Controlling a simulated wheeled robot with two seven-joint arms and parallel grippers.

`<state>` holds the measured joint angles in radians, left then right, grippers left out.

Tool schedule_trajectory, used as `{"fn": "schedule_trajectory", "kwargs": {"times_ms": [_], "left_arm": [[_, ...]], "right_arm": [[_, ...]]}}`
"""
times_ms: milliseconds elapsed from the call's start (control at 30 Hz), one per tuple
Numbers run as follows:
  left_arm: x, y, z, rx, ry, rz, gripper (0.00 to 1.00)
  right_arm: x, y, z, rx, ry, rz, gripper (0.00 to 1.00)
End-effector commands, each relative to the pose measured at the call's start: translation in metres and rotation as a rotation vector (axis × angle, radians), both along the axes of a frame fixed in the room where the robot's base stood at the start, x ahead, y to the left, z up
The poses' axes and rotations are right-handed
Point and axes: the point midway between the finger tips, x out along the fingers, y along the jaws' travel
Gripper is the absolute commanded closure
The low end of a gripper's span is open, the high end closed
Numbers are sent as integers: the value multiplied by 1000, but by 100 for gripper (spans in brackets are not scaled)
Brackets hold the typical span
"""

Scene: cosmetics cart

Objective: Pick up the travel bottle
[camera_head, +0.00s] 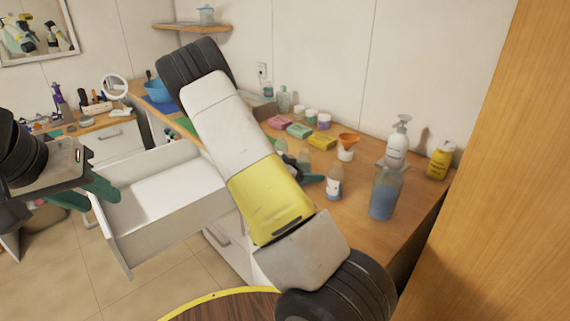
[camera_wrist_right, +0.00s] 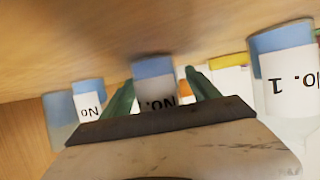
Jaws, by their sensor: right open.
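Several small bottles with blue liquid and white labels stand on the counter; I cannot tell which is the travel bottle. In the right wrist view, which is upside down, one labelled bottle (camera_wrist_right: 155,88) shows between the spread green fingers of my right gripper (camera_wrist_right: 163,94); contact is not visible. Another labelled bottle (camera_wrist_right: 88,98) is to its left and a larger one (camera_wrist_right: 285,72) to its right. In the head view a labelled bottle (camera_head: 335,183) stands beside the right gripper (camera_head: 308,172), which my arm partly hides. My left gripper (camera_head: 90,192) is by the open drawer, away from the bottles.
A blue dispenser bottle (camera_head: 384,196), a white pump bottle (camera_head: 397,148) and a yellow bottle (camera_head: 440,160) stand to the right. An open white drawer (camera_head: 165,185) juts out left. A wooden panel (camera_head: 500,170) bounds the right.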

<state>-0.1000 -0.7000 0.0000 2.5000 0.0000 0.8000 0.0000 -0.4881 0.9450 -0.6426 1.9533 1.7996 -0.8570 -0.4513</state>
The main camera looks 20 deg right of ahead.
Motion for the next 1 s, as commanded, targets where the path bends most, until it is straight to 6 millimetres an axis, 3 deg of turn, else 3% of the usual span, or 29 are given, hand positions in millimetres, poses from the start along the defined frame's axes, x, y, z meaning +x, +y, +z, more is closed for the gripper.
{"fn": "schedule_trajectory", "kwargs": {"times_ms": [67,400,767,1000], "left_arm": [[0,0,0,0,0,0,64],[0,0,0,0,0,0,64],[0,0,0,0,0,0,64],[0,0,0,0,0,0,64]], "right_arm": [[0,0,0,0,0,0,32],[0,0,0,1,0,0,99],[0,0,4,1,-2,-1,100],[0,0,29,3,-3,-2,100]]}}
